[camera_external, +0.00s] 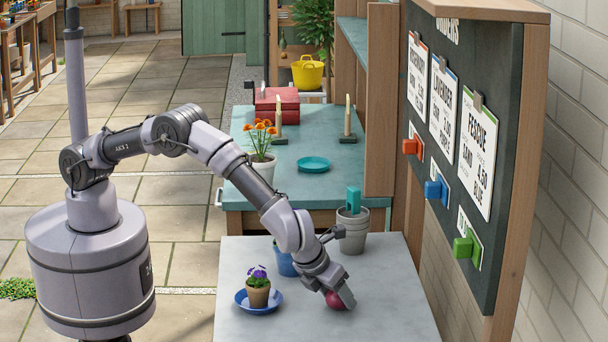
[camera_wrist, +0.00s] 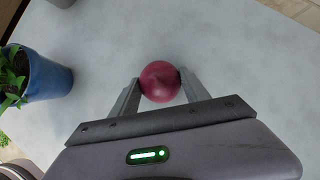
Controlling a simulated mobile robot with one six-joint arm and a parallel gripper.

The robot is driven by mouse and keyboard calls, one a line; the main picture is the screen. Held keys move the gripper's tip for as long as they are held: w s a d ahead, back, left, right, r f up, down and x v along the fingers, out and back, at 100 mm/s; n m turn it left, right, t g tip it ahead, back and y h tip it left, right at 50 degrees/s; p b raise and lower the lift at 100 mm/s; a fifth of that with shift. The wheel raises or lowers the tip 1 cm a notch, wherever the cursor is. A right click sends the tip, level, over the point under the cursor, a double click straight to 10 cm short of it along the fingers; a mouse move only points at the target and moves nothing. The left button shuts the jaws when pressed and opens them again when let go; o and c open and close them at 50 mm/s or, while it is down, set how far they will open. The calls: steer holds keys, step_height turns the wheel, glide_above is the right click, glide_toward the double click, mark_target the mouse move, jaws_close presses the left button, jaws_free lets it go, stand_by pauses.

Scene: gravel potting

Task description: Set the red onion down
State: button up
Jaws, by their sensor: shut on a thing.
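The red onion (camera_wrist: 160,82) is round and dark red, between the two fingers of my gripper (camera_wrist: 157,88) in the wrist view. My gripper is shut on it, with a finger on each side. In the external view my gripper (camera_external: 341,297) points down at the grey table (camera_external: 385,310), and the onion (camera_external: 334,300) shows partly behind a finger. The onion is at or very close to the tabletop; I cannot tell whether it touches.
A blue saucer (camera_external: 243,304) with a potted purple flower (camera_external: 258,287) stands left of my gripper. A blue pot (camera_wrist: 48,77) with a plant is close on the left. The table's front right is clear.

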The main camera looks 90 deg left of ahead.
steer(key=shift+f, duration=0.2)
steer(key=o, duration=1.5)
steer(key=shift+r, duration=0.1)
steer(key=shift+c, duration=0.2)
steer(key=shift+r, duration=0.1)
